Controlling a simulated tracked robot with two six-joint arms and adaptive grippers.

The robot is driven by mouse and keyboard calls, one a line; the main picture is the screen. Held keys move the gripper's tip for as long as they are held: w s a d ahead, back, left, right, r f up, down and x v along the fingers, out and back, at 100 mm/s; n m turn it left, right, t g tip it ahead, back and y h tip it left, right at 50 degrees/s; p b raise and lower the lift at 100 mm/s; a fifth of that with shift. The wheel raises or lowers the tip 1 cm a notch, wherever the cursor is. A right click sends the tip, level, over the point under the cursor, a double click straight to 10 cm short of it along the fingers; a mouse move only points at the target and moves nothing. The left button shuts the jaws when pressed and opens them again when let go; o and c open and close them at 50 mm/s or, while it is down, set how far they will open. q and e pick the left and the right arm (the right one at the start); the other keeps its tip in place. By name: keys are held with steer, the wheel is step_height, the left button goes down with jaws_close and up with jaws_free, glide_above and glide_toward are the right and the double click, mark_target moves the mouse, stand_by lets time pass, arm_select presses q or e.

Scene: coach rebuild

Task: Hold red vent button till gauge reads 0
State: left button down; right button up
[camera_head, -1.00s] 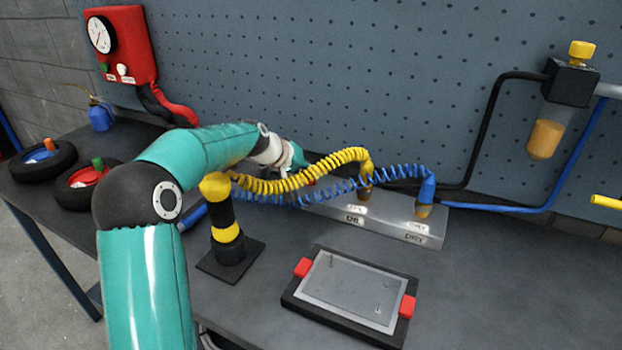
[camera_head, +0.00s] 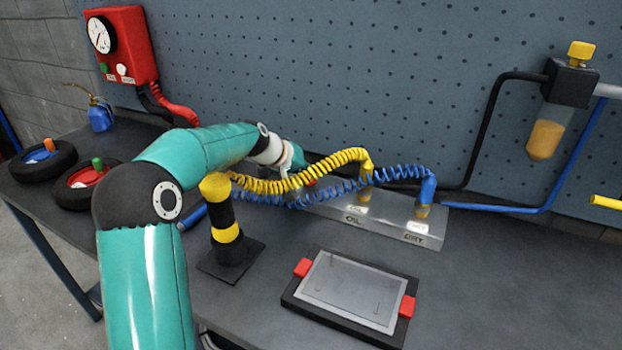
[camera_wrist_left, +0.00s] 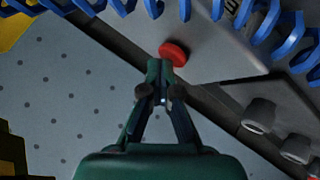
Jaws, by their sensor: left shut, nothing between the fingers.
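The red vent button (camera_wrist_left: 173,53) is a round red disc on a grey metal block in the left wrist view. My left gripper (camera_wrist_left: 160,66) is shut and empty, its tips right at the button's lower left edge. I cannot tell whether they press it. In the head view my left arm reaches over the bench to the block's far left end, and the fingertips are hidden behind the coiled hoses. The gauge (camera_head: 101,35) is a white dial on a red box on the wall at upper left. Its dark needle is too small to read. My right gripper is not in view.
A yellow coiled hose (camera_head: 300,175) and a blue one (camera_head: 395,172) run from the black-and-yellow post (camera_head: 228,235) to the metal block (camera_head: 390,225). Two small tyres (camera_head: 42,166) are at left.

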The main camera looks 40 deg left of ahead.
mark_target(308, 181)
arm_select(q)
steer(key=shift+r+p, duration=0.65)
steer(key=shift+r, duration=0.3)
steer(key=shift+r, duration=0.1)
steer(key=shift+r+p, duration=2)
steer(key=shift+r, duration=0.4)
